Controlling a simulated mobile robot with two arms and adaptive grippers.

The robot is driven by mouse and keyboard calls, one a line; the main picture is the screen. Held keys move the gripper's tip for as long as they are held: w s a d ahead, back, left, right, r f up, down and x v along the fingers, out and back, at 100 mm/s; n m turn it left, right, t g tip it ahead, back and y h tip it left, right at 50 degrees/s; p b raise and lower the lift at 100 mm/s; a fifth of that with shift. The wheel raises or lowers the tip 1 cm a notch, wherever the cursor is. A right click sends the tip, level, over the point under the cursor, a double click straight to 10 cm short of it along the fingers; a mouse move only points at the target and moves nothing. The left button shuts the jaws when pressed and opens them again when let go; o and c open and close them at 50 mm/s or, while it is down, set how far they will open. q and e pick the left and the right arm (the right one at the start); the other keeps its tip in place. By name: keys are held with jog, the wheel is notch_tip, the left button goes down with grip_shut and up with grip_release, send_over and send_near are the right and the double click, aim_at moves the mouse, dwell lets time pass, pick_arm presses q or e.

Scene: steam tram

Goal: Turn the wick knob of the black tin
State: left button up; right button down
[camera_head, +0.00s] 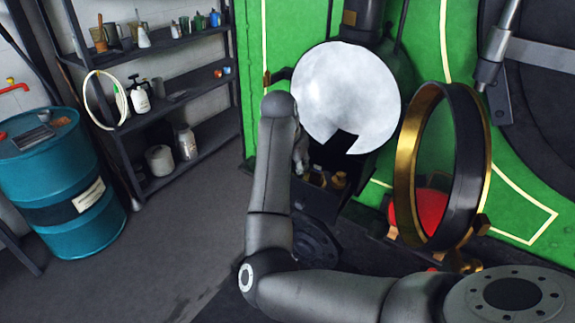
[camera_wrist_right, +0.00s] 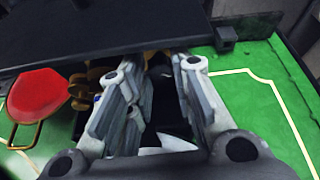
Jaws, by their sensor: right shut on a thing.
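The black tin (camera_head: 325,190) sits low in the dark housing below a round white reflector (camera_head: 348,97), with brass parts on its top. My right arm reaches over from the lower right, and its gripper (camera_head: 301,152) is down beside the tin, mostly hidden behind my own arm link. In the right wrist view the fingers of my right gripper (camera_wrist_right: 158,85) are around a small thing in a dark gap, close to brass parts (camera_wrist_right: 82,90). The held thing is mostly hidden; it appears to be the wick knob. My left gripper is out of view.
A brass-rimmed round door (camera_head: 408,170) stands open at the right, near my arm, with a red piece (camera_head: 433,213) behind it. Green panels (camera_head: 281,45) rise behind. A teal drum (camera_head: 65,190) and a loaded shelf (camera_head: 182,45) stand left. The floor between is clear.

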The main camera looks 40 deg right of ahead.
jog(key=shift+a+f, duration=0.15)
jog(key=shift+f, duration=0.05)
jog(key=m+g, duration=0.1)
jog(key=m, duration=0.1)
jog(key=shift+a+m, duration=0.15)
jog(key=shift+m, duration=0.25)
jog(key=m, duration=0.2)
jog(key=m+g, duration=0.2)
jog(key=m, duration=0.1)
jog(key=shift+w+f+m, duration=0.15)
jog(key=shift+w+m, duration=0.1)
jog(key=shift+m, duration=0.05)
jog(key=m, duration=0.1)
jog(key=m+g+b, duration=0.1)
jog(key=m, duration=0.1)
jog(key=shift+w+f+g, duration=0.1)
jog(key=shift+w+g, duration=0.1)
jog(key=shift+g, duration=0.1)
jog(key=m, duration=0.2)
jog(key=m+y+b, duration=0.1)
jog(key=shift+w+d+m+g, duration=0.1)
jog(key=shift+d+m+g, duration=0.2)
jog(key=shift+g, duration=0.1)
jog(key=shift+w+m+g+y, duration=0.1)
jog(key=shift+m+g+y, duration=0.2)
jog(key=shift+m, duration=0.6)
